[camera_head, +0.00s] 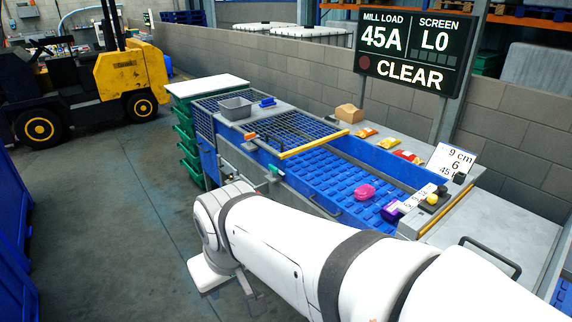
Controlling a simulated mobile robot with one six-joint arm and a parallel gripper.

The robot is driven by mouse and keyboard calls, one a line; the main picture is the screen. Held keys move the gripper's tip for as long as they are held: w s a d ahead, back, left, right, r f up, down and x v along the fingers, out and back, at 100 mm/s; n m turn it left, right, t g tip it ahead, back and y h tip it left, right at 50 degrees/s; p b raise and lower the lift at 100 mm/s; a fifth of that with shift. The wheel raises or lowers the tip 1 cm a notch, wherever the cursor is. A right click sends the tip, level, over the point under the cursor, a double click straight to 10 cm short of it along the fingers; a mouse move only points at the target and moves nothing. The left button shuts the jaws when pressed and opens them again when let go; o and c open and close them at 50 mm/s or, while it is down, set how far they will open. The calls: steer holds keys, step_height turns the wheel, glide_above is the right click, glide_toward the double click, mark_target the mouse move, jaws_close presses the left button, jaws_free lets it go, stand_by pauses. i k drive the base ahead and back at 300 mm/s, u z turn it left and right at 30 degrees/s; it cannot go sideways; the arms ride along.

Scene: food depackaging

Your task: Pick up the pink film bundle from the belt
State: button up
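The pink film bundle (365,192) is a small crumpled lump lying on the blue ribbed belt (325,180), towards its right-hand end. A purple item (391,211) lies close to its right, at the belt's edge. My white arm crosses the foreground from the lower right to the left, in front of the belt's near side. Its end bends down at the left, away from the bundle. Grey parts that look like my gripper (248,291) show only partly below the arm, and its fingers cannot be made out.
A mesh guard (292,128) with a yellow bar covers the belt's far-left part. A grey bin (235,108) stands on the left ledge. Several food packs and a cardboard box (349,113) line the back ledge. A sign reads CLEAR (408,73). A forklift (125,70) stands at the left; floor is open there.

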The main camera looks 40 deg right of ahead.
mark_target(363, 192)
steer(key=u, duration=0.05)
steer(key=i, duration=2.4)
steer(key=z, duration=3.4)
steer(key=i, duration=1.05)
steer(key=u, duration=0.05)
